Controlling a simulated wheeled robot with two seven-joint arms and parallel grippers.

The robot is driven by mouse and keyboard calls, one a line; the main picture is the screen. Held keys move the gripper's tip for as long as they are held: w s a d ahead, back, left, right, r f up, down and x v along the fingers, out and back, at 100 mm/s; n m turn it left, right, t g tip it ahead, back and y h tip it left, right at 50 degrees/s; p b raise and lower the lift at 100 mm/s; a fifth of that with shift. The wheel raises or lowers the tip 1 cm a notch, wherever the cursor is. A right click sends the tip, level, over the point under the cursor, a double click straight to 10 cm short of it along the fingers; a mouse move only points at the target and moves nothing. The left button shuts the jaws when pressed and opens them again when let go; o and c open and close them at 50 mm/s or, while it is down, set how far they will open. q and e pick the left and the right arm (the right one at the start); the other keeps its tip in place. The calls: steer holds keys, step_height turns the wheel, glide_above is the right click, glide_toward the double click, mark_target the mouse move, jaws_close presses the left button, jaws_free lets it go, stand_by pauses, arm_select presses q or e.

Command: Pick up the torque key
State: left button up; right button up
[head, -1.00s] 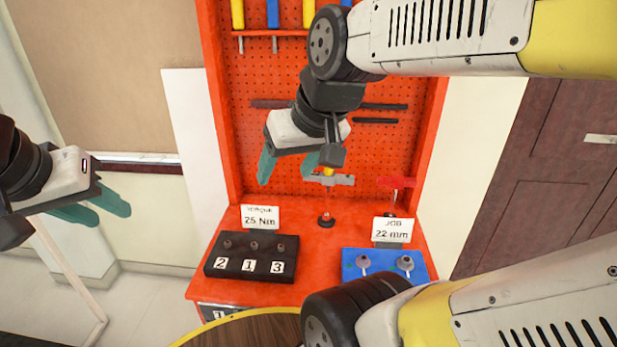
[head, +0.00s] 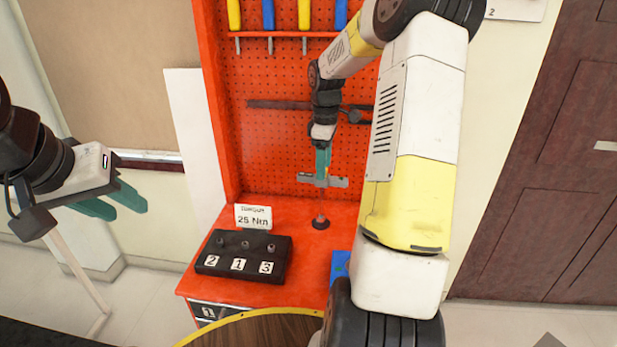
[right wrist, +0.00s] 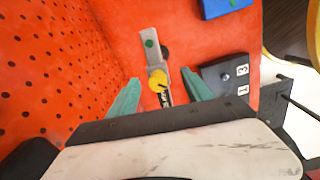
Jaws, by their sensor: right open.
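A grey bar-shaped tool (head: 323,181) with a yellow knob stands on a thin stem above a dark round foot at the back of the red bench. I take it for the torque key; no label on it can be read. The right wrist view shows its grey bar (right wrist: 155,55) with a green dot, and its yellow knob. My right gripper (head: 323,160) is open just above the tool. In the wrist view its teal fingers (right wrist: 160,80) stand on either side of the knob, apparently apart from it. My left gripper (head: 128,212) is open and empty, far left.
A black block (head: 243,256) numbered 2, 1, 3 holds small sockets. Behind it stands a "25 Nm" card (head: 253,217). A blue block (head: 340,267) is mostly hidden by my right arm. The red pegboard (head: 285,85) rises close behind the tool.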

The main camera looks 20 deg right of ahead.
mark_target(324, 187)
steer(key=shift+w+d+f, duration=0.15)
steer(key=shift+f, duration=0.25)
step_height(324, 187, down, 8)
steer(key=shift+r, duration=0.25)
jaws_close()
